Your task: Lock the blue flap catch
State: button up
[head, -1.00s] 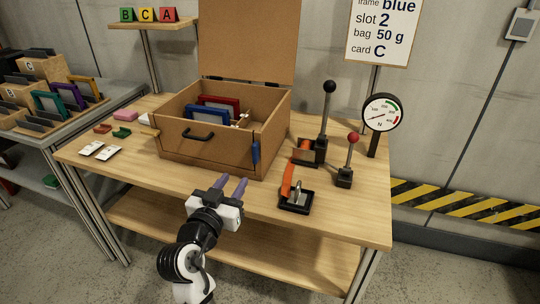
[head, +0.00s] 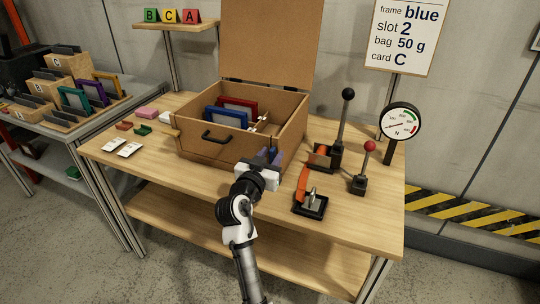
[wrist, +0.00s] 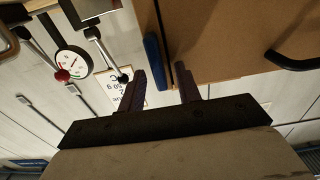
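The blue flap catch (wrist: 152,60) is an upright blue bar at the front right corner of the cardboard box (head: 217,150). In the wrist view it appears between my two fingers, closer to the left one, at or just past the fingertips. I cannot tell whether a finger touches it. My gripper (wrist: 160,70) is open, with its purple fingers apart and nothing held. In the head view my gripper (head: 268,157) stands right in front of that corner and largely hides the catch. The front flap with its black handle (head: 221,138) stands upright against the box.
The box lid (head: 268,45) is open, with a blue frame (head: 226,117) and a red frame (head: 238,105) inside. Right of my gripper are an orange-handled clamp (head: 310,203), a black-knobbed lever (head: 342,120), a red-knobbed lever (head: 363,170) and a gauge (head: 400,122).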

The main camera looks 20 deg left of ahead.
grip_shut()
jog(key=shift+a+n, duration=0.1)
jog(key=shift+n, duration=0.3)
jog(key=n+p, duration=0.1)
jog(key=n, duration=0.3)
jog(key=n+p, duration=0.1)
jog(key=n, duration=0.1)
jog(key=shift+a+f+n+p, duration=0.1)
jog(key=shift+a+n+p, duration=0.2)
jog(key=shift+a+p, duration=0.1)
jog(key=shift+a+f+n+p, duration=0.1)
jog(key=shift+f+n+p, duration=0.15)
jog(key=shift+n+p, duration=1.1)
jog(key=shift+a+f+n+p, duration=0.1)
jog(key=shift+f+n+p, duration=0.3)
jog(key=shift+n, duration=1.8)
jog(key=shift+a+f+n+p, duration=0.1)
jog(key=shift+n+p, duration=0.9)
jog(key=shift+n, duration=0.75)
